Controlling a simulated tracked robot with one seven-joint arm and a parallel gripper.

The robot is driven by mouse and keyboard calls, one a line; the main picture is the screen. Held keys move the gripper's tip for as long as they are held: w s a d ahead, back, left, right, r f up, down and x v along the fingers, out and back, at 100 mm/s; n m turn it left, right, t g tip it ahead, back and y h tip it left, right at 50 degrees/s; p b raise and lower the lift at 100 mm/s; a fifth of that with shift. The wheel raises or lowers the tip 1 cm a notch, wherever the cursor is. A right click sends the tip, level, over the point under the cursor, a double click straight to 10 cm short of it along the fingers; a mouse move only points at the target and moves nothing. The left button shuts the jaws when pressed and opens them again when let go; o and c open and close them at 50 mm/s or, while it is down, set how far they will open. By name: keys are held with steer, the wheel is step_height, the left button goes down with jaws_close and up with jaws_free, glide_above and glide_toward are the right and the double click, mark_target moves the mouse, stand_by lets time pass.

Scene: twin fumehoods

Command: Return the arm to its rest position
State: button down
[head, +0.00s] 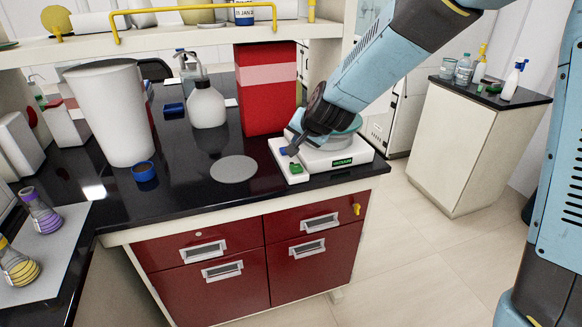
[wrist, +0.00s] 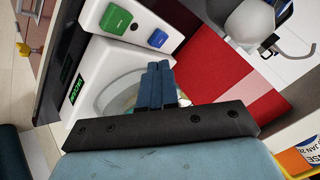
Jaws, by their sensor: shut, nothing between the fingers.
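My blue arm (head: 375,62) reaches down from the upper right to the bench in the head view. My gripper (head: 294,150) is at the white device (head: 340,158) on the bench, close to its blue and green buttons. In the wrist view my gripper (wrist: 159,66) has its fingers together, with nothing between them. Beyond the fingers are the white device's round plate (wrist: 112,84), the green button (wrist: 116,19) and the blue button (wrist: 157,38). Whether the fingertips touch the device I cannot tell.
A red box (head: 266,100) stands just behind my gripper. A white bottle (head: 207,106), a white bin (head: 112,112) and a grey disc (head: 234,169) are to the left. A shelf with a yellow rail (head: 190,9) runs above. Open floor (head: 430,250) lies at right.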

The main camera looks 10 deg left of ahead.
steer(key=s+d+r+n+h, duration=0.1)
steer(key=s+d+r, duration=0.3)
steer(key=d, duration=0.5)
steer(key=s+d+r+n, duration=0.1)
steer(key=s+d+r, duration=0.1)
steer(key=d+r, duration=0.6)
steer(key=s+d+r+g+h, duration=0.1)
steer(key=s+d+h, duration=0.3)
steer(key=s+d, duration=1.4)
steer(key=shift+s+d+r+g, duration=0.2)
steer(key=shift+s+d+g, duration=0.1)
steer(key=shift+d, duration=0.9)
